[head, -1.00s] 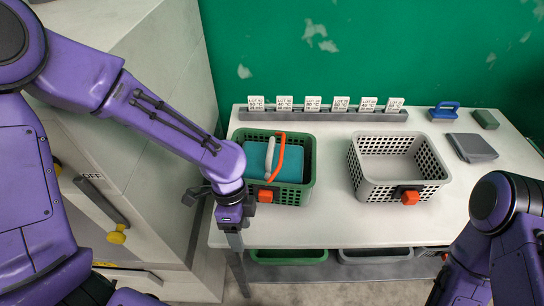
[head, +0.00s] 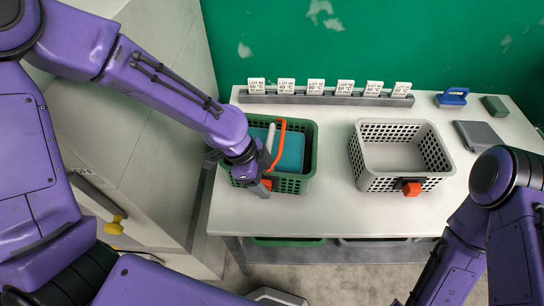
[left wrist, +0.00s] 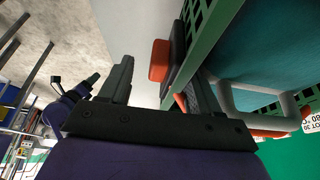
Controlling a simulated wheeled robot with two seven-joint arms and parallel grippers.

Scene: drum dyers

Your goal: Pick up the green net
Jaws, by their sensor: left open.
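A green basket (head: 313,140) with perforated walls stands on the left half of the table. A teal item (head: 292,150) lies in it, with a pale handle (head: 270,137) and an orange loop (head: 281,135). I cannot tell whether the basket or the teal item is the net. My left gripper (head: 257,185) is at the basket's front left, beside its orange clip (head: 266,185). In the left wrist view the gripper (left wrist: 163,88) is open, close to the orange clip (left wrist: 160,60) and the green wall (left wrist: 210,32). Contact is unclear. My right gripper is out of view.
A grey perforated basket (head: 436,150) with an orange clip stands to the right. A rail (head: 325,98) with several lot cards runs along the back. A blue-handled item (head: 452,97), a green block (head: 495,106) and a grey flat item (head: 478,134) lie at right. The front table strip is clear.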

